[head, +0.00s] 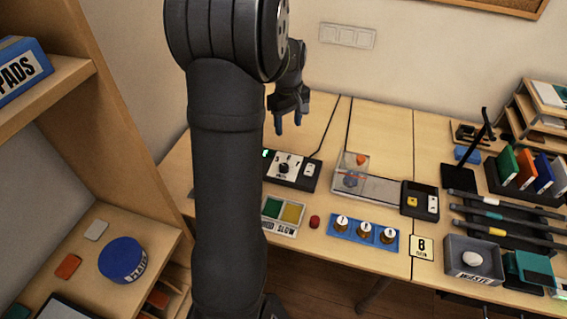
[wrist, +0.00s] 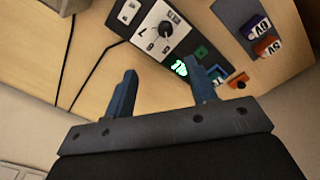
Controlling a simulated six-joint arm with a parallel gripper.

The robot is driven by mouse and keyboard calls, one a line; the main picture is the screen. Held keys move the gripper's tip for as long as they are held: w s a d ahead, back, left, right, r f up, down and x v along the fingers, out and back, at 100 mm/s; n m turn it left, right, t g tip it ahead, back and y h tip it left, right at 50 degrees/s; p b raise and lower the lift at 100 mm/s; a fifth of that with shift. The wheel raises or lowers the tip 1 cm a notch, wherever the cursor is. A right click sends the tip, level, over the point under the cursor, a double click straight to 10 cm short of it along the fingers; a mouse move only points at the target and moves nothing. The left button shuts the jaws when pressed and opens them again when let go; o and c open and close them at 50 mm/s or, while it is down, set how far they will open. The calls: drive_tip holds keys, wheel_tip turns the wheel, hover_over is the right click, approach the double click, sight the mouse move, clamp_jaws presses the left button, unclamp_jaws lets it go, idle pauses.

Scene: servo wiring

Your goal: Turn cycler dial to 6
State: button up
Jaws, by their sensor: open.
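The cycler is a black box (head: 309,177) on the table, left of centre in the head view, with a white dial face and a green-lit display at one end. Its round black dial (wrist: 166,28) sits in the middle of the white face, with printed numbers around it. I cannot tell clearly which number the dial points at. The glowing green display (wrist: 180,68) shows between my fingers in the wrist view. My gripper (head: 289,121) has blue fingers and is open and empty, pointing down above and behind the cycler. In the wrist view, my fingers (wrist: 160,68) are apart from the dial.
A white rocker switch (wrist: 128,11) shares the cycler box. Black cables run over the table behind it. A clear box with an orange part (head: 361,160) stands to the right.

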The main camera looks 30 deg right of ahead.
sight(283, 165)
drive_tip(key=f, duration=0.6)
drive_tip(key=f+n, duration=0.1)
drive_tip(key=f, duration=0.5)
drive_tip(key=w+a+f+n, duration=0.1)
drive_tip(key=f, duration=0.5)
drive_tip(key=c, duration=1)
